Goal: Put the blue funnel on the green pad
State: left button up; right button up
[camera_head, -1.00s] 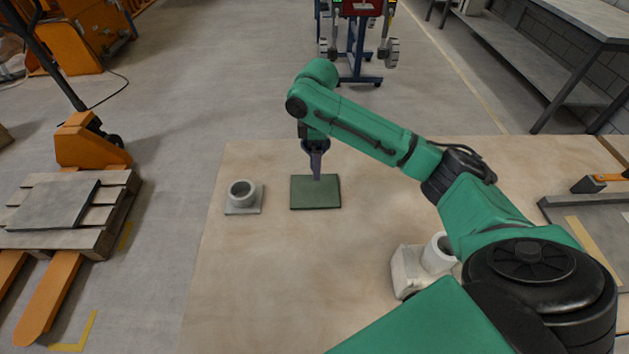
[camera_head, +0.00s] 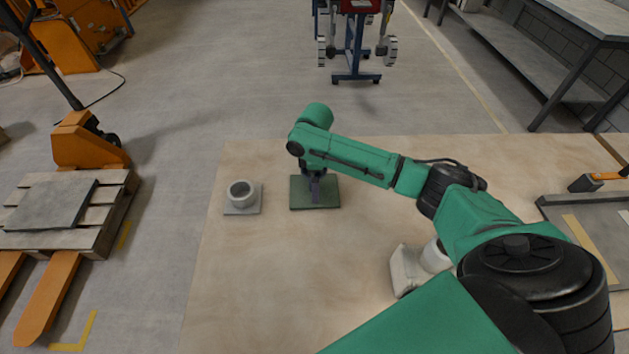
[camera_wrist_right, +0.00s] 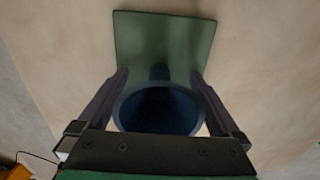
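The green pad (camera_head: 325,200) lies flat on the pale wooden surface, left of centre in the head view. It also shows at the top of the wrist view (camera_wrist_right: 135,42). My right gripper (camera_head: 316,194) points down low over the pad. In the wrist view its two fingers (camera_wrist_right: 160,85) lie on either side of the blue funnel (camera_wrist_right: 158,112) and appear to press against it. The funnel's wide mouth faces the camera and its narrow end points toward the pad. Whether that end touches the pad is unclear. In the head view the funnel is largely hidden. My left gripper is out of view.
A grey square-based ring fitting (camera_head: 242,197) stands just left of the pad. A whitish block with a cylinder (camera_head: 405,270) sits nearer, partly behind my right arm. A grey tray (camera_head: 590,215) lies at the far right. The wooden surface (camera_head: 270,270) is clear in front of the pad.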

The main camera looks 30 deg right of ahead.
jog(key=shift+r, duration=0.1)
notch_tip(320, 180, up, 12)
jog(key=shift+r+b, duration=0.1)
jog(key=shift+b, duration=0.25)
